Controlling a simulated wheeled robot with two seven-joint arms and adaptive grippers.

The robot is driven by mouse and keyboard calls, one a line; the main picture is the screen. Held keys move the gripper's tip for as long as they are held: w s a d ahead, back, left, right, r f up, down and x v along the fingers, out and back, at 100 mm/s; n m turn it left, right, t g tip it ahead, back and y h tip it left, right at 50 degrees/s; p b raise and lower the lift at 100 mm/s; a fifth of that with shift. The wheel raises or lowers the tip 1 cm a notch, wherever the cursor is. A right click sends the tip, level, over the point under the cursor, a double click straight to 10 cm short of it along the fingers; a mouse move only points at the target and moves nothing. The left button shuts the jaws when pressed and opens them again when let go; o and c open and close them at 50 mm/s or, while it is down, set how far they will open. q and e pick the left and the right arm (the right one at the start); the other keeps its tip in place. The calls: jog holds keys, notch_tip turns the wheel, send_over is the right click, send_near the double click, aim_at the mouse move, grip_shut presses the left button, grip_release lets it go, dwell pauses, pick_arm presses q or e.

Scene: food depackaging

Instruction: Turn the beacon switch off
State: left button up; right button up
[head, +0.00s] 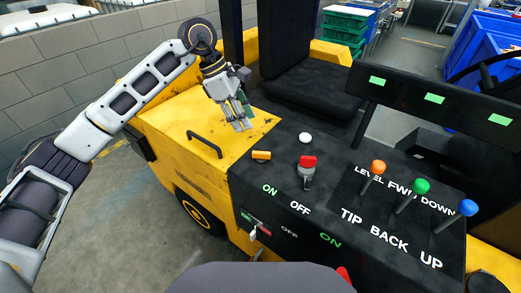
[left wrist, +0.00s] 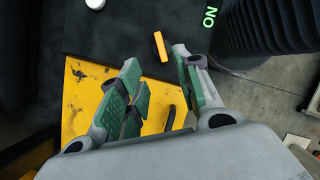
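A small orange switch (head: 261,155) sits on the black control panel (head: 262,172), with a green ON label and a white OFF label on the panel nearby. It also shows in the left wrist view (left wrist: 160,46), just beyond the fingertips. No label in view reads beacon, so I cannot tell for sure which switch is the beacon's. My left gripper (head: 239,113) is above the panel's far left edge, up and left of the orange switch. In the left wrist view its green-padded fingers (left wrist: 157,60) are apart, with nothing between them. My right gripper is not in view.
A red-topped switch (head: 307,163) and a white round button (head: 305,137) stand near the orange switch. Orange, green (head: 421,186) and blue-knobbed levers rise on the right. A handle (head: 204,143) sticks up from the yellow body. A small lever (head: 253,233) is on the front face.

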pick_arm(q)
send_near(261, 153)
jog(key=x, duration=0.2)
jog(key=shift+w+d+f+p, duration=0.1)
jog(key=shift+d+f+p, duration=0.15)
jog(key=shift+p, duration=0.15)
jog(key=x, duration=0.5)
jog(key=shift+f+p, duration=0.15)
jog(key=shift+p, duration=0.15)
jog(key=shift+d+f, duration=0.2)
jog(key=shift+f, duration=0.5)
jog(key=c, duration=0.5)
grip_shut()
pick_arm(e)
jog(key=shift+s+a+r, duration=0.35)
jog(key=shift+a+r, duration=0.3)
